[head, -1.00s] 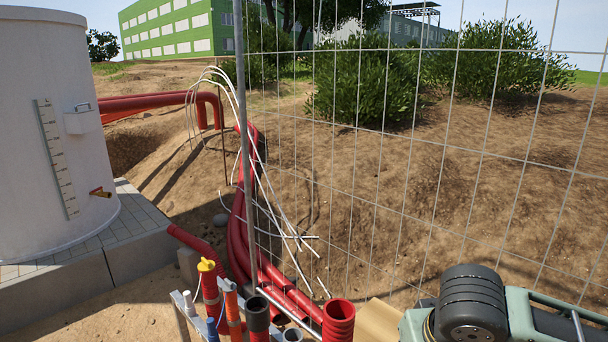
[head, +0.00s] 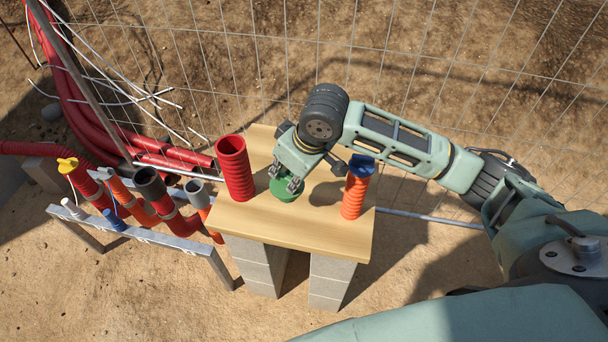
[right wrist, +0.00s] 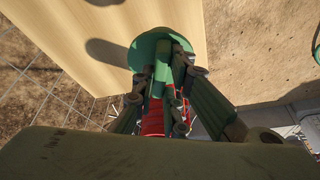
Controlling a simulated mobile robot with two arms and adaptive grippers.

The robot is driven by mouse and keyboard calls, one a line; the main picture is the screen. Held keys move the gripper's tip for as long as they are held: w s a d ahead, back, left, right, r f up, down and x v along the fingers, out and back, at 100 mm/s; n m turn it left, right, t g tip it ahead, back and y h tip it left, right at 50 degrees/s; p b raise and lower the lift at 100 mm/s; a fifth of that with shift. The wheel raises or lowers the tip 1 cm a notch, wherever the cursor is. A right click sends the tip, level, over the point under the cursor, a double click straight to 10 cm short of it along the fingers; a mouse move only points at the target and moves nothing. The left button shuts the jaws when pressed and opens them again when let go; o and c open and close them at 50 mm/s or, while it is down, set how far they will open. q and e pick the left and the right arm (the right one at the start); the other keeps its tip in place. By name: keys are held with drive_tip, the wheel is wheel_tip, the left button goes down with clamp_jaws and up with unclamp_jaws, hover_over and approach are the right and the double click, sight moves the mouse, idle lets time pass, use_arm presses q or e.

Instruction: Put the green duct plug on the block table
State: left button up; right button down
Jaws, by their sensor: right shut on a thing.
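The green duct plug (head: 287,191) is a round green disc with a grip, low over the block table (head: 297,236) between two pipe pieces. The table is a wooden board on grey blocks. My right gripper (head: 287,183) is shut on the plug from above. In the right wrist view the plug (right wrist: 150,50) shows between the fingers (right wrist: 165,85), with the board (right wrist: 65,30) beside it. I cannot tell whether the plug touches the board. My left gripper is not in view.
A red corrugated pipe piece (head: 235,168) stands on the board left of the plug. An orange pipe piece with a blue cap (head: 355,188) stands to the right. Left of the table, a metal rack (head: 145,238) holds several capped pipes. A wire fence (head: 420,60) runs behind.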

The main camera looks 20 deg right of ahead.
sight(301, 188)
drive_tip(key=shift+d+f, duration=0.1)
drive_tip(key=shift+f, duration=0.35)
drive_tip(key=shift+n, duration=0.3)
wheel_tip(301, 188, down, 10)
drive_tip(key=shift+d+f+p, duration=0.15)
drive_tip(key=shift+p, duration=0.2)
drive_tip(key=c, duration=1.8)
unclamp_jaws()
drive_tip(key=shift+f, duration=0.15)
drive_tip(key=shift+o, duration=0.2)
drive_tip(key=v, duration=1.2)
